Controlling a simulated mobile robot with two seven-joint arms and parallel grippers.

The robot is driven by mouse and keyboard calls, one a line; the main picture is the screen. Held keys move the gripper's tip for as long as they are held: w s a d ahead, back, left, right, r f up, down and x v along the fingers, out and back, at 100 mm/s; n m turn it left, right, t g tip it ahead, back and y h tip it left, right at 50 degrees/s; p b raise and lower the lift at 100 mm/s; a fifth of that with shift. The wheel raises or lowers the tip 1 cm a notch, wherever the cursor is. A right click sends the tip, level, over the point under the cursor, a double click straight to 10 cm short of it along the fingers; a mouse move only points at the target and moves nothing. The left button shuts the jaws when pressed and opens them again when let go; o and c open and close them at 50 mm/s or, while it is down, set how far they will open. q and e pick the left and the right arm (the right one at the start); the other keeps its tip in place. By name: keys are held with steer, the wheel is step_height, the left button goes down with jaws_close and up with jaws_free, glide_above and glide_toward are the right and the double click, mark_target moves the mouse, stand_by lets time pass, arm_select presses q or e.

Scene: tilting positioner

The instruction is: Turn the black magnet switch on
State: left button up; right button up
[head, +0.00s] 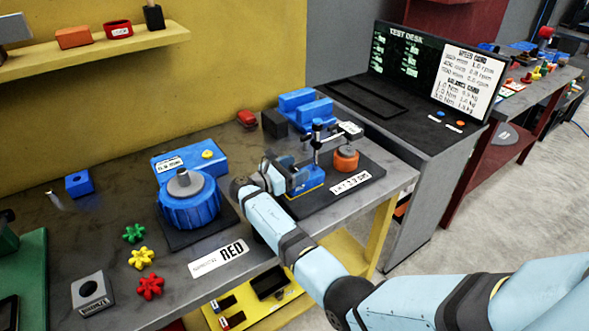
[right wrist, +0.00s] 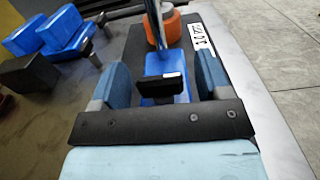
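The black magnet switch (right wrist: 163,88) sits on the near end of a blue magnet base (right wrist: 180,62) in the right wrist view. The blue base also shows in the head view (head: 308,180), with a post rising from it, on a dark plate. My right gripper (right wrist: 161,74) is open, with one finger on each side of the black switch and a visible gap to both. In the head view my right gripper (head: 290,174) is at the near left side of the base and hides the switch there. My left gripper is not in view.
An orange round part (head: 346,160) stands on the plate right of the post. Blue blocks (head: 305,106) and a black block (head: 274,123) lie behind. A blue round positioner (head: 190,208) stands left of my right arm. Star knobs (head: 142,258) lie at the front left.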

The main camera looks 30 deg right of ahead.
mark_target(295, 167)
step_height(295, 167, up, 20)
steer(key=shift+p, duration=0.4)
stand_by(0.6)
